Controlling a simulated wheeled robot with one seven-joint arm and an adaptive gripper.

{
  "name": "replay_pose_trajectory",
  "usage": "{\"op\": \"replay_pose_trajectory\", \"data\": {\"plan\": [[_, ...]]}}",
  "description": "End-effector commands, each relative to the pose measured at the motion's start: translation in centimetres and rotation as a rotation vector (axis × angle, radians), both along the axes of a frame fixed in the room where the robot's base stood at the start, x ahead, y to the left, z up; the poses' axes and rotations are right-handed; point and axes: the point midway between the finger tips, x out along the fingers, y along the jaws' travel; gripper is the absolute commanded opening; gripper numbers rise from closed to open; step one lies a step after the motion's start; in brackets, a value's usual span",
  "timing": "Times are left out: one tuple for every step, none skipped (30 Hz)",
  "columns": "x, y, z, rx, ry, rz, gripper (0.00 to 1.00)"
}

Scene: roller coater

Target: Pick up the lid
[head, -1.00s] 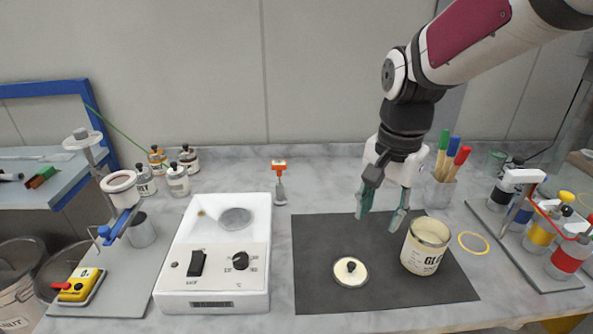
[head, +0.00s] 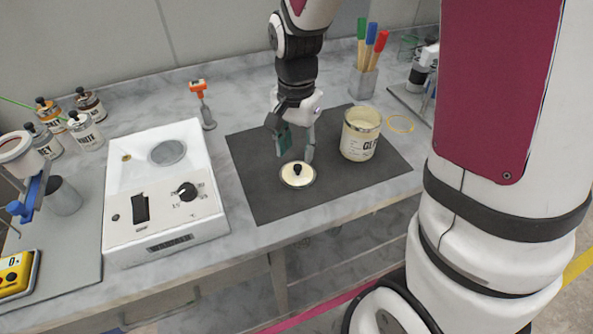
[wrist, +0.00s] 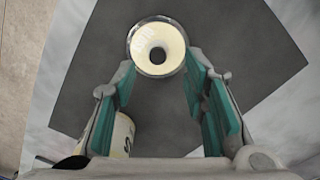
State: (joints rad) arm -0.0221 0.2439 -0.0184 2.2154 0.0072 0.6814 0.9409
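The lid (head: 297,175) is a round cream disc with a dark knob, lying flat on the dark mat (head: 262,203). It also shows in the wrist view (wrist: 157,47), just beyond the fingertips and roughly centred between them. My gripper (head: 296,157) is open and empty, pointing down above and slightly behind the lid. Its green-padded fingers (wrist: 158,75) stand apart in the wrist view. The cream jar (head: 361,135), labelled with letters, stands on the mat right of my gripper; part of it shows at the lower left of the wrist view (wrist: 112,135).
A white heater box (head: 165,192) stands left of the mat, with an orange-topped tool (head: 203,102) behind it. A cup of coloured-handled brushes (head: 364,82) stands behind the jar, and a yellow ring (head: 401,123) lies right of it. The mat's front is clear.

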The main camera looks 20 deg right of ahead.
Motion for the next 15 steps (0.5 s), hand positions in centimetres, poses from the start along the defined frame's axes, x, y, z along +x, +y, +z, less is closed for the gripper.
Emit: {"op": "replay_pose_trajectory", "data": {"plan": [[-0.1, 0.0, -0.4, 0.0, 0.004, 0.0, 0.4], [-0.2, -0.1, -0.8, 0.0, 0.005, 0.0, 0.4], [-0.2, -0.1, -1.3, 0.0, 0.005, 0.0, 0.4], [-0.2, -0.1, -1.7, -0.001, 0.006, 0.001, 0.4], [-0.2, -0.1, -2.2, -0.001, 0.006, 0.001, 0.4], [-0.3, -0.2, -2.8, 0.0, 0.006, 0.001, 0.4], [-0.3, -0.2, -3.2, 0.0, 0.005, 0.001, 0.4], [-0.3, -0.2, -3.7, -0.001, 0.006, 0.001, 0.4], [-0.3, -0.2, -4.1, 0.0, 0.005, 0.0, 0.4], [-0.3, -0.2, -4.4, 0.0, 0.004, 0.0, 0.4], [-0.3, -0.2, -4.7, -0.001, 0.004, 0.0, 0.4], [-0.3, -0.2, -4.9, 0.0, 0.004, 0.0, 0.4], [-0.2, -0.2, -5.0, 0.0, 0.002, 0.0, 0.4], [-0.2, -0.2, -5.1, -0.001, 0.001, 0.0, 0.4], [-0.2, -0.2, -5.1, -0.001, 0.001, 0.0, 0.4]]}}
